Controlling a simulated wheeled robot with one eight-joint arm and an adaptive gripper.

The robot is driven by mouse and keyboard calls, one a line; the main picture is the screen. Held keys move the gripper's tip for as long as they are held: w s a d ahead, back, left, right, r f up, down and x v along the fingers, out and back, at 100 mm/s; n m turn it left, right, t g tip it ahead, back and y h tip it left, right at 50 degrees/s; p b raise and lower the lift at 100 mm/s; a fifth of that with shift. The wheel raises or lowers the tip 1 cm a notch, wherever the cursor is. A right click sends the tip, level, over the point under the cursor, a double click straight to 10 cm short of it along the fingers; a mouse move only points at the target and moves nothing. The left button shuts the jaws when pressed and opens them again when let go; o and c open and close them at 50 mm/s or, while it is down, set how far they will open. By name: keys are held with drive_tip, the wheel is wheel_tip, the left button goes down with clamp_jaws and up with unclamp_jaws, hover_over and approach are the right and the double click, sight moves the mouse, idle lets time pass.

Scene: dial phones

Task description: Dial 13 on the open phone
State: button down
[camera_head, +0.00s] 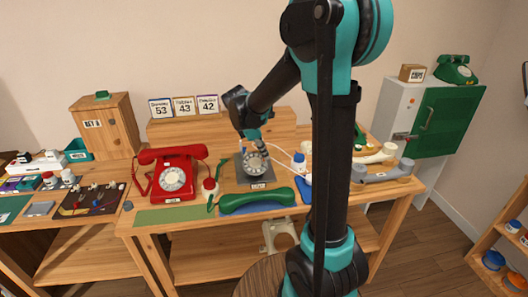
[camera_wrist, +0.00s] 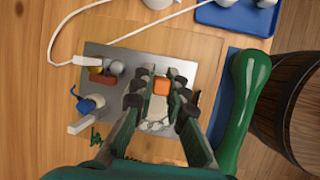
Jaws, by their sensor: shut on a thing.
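The open phone is a grey metal plate (camera_head: 256,184) with a pale rotary dial (camera_head: 254,163) standing on it, near the middle of the bench in the head view. In the wrist view the plate (camera_wrist: 125,57) carries small parts, and part of the dial (camera_wrist: 155,125) shows between my fingers. My gripper (camera_head: 249,137) is just above the dial. In the wrist view my gripper (camera_wrist: 161,84) is shut on a small orange piece (camera_wrist: 161,86). Whether the piece touches the dial is hidden.
A green handset (camera_head: 257,200) lies in front of the plate. A red phone (camera_head: 174,175) stands to the left, with a small red-topped bottle (camera_head: 210,187) between. A white-and-blue bottle (camera_head: 298,162) stands right. Number cards 53, 43 and 42 (camera_head: 184,106) stand behind.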

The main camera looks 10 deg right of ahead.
drive_tip(key=shift+s+f, duration=0.2)
drive_tip(key=shift+s, duration=0.4)
drive_tip(key=shift+s+a+f, duration=0.1)
drive_tip(key=shift+s, duration=0.05)
drive_tip(key=shift+s+r, duration=0.35)
drive_tip(key=shift+r, duration=0.5)
drive_tip(key=shift+w+a, duration=0.1)
drive_tip(key=shift+w+a+r, duration=0.35)
drive_tip(key=shift+w+a, duration=0.2)
drive_tip(key=shift+w, duration=0.1)
drive_tip(key=shift+w+a+r, duration=0.4)
drive_tip(key=shift+w+a, duration=0.1)
drive_tip(key=shift+w, duration=0.2)
drive_tip(key=shift+w+a+r, duration=0.35)
drive_tip(key=shift+w+a, duration=0.2)
drive_tip(key=shift+w, duration=0.1)
drive_tip(key=shift+f, duration=0.1)
